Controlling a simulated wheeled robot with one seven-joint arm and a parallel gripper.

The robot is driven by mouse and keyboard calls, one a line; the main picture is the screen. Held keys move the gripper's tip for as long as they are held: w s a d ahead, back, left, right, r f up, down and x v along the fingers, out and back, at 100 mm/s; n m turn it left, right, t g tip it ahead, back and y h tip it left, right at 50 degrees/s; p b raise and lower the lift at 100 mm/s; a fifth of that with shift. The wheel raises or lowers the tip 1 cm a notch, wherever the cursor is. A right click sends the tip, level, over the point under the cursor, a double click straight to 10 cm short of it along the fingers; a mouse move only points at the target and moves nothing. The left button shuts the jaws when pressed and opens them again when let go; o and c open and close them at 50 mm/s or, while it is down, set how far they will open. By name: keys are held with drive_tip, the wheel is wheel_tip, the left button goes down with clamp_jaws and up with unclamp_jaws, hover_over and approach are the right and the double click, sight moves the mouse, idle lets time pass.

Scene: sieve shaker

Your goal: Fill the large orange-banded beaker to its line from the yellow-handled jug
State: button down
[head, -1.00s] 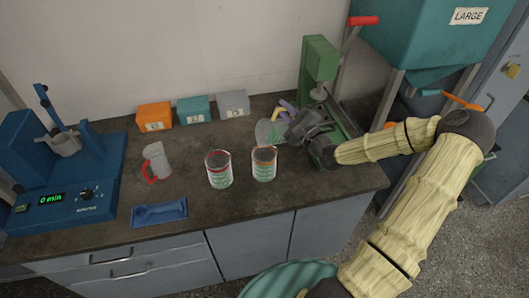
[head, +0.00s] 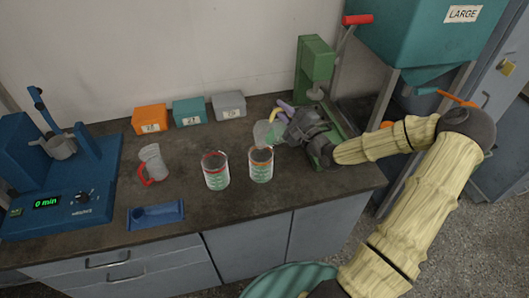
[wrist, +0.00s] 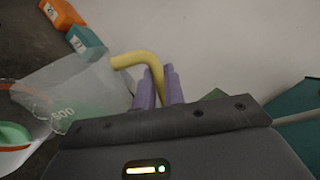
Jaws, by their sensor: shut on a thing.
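The clear jug (head: 265,133) with the yellow handle (head: 277,114) is held by my gripper (head: 286,110), whose purple fingers are shut on the handle. The jug is just behind and right of the right-hand beaker (head: 261,167), which has an orange rim band and green markings. In the wrist view the jug (wrist: 85,88) looks tilted, and its yellow handle (wrist: 138,59) shows at the fingers (wrist: 158,88). Part of a beaker (wrist: 10,160) shows at the lower left there. I cannot tell the beaker's level or whether liquid flows.
A red-banded beaker (head: 215,173) stands left of the orange-banded one. A red-handled jug (head: 152,164), a blue tray (head: 156,215) and a blue machine (head: 60,190) are further left. Three small boxes (head: 189,111) line the wall. A green press (head: 316,70) stands behind my gripper.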

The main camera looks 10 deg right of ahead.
drive_tip(key=shift+w+a, duration=0.15)
drive_tip(key=shift+a, duration=0.3)
drive_tip(key=shift+d, duration=0.6)
drive_tip(key=shift+a, duration=0.3)
